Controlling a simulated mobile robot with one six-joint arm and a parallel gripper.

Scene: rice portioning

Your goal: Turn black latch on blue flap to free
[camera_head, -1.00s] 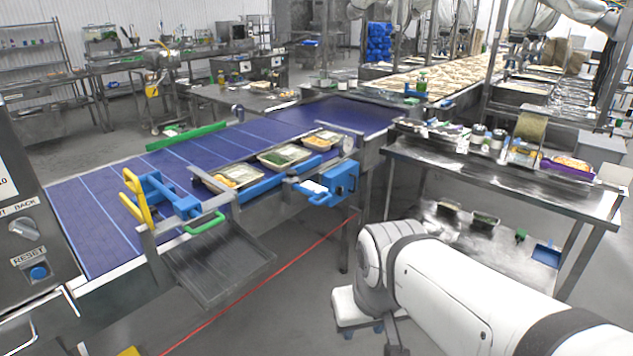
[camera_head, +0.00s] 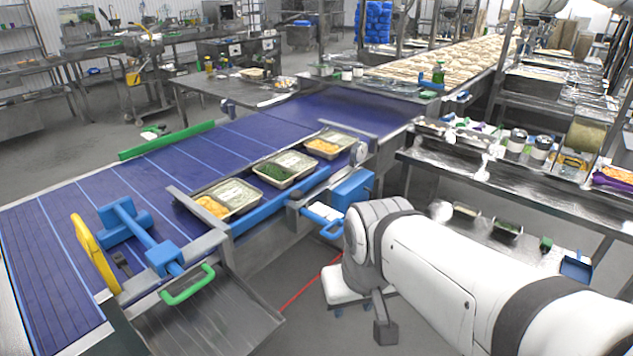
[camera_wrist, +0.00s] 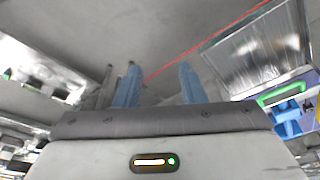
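A blue T-shaped piece (camera_head: 128,222) with a blue block at its near end lies over the near part of the conveyor in the head view. A small dark piece (camera_head: 121,263) sits beside it, near a yellow upright part; I cannot tell if it is the black latch. A green handle (camera_head: 188,285) is at the block's near side. Blue and green parts also show at the right edge of the wrist view (camera_wrist: 288,115). My gripper (camera_wrist: 159,68) has its two blue fingers apart with nothing between them, pointing over the floor, away from these parts.
Several food trays (camera_head: 286,168) stand along the blue conveyor's (camera_head: 225,150) near edge. A metal chute (camera_head: 215,325) slopes down below the green handle. A blue box (camera_head: 353,190) is fixed at the conveyor side, close to my arm. Steel shelving (camera_head: 470,180) stands at the right.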

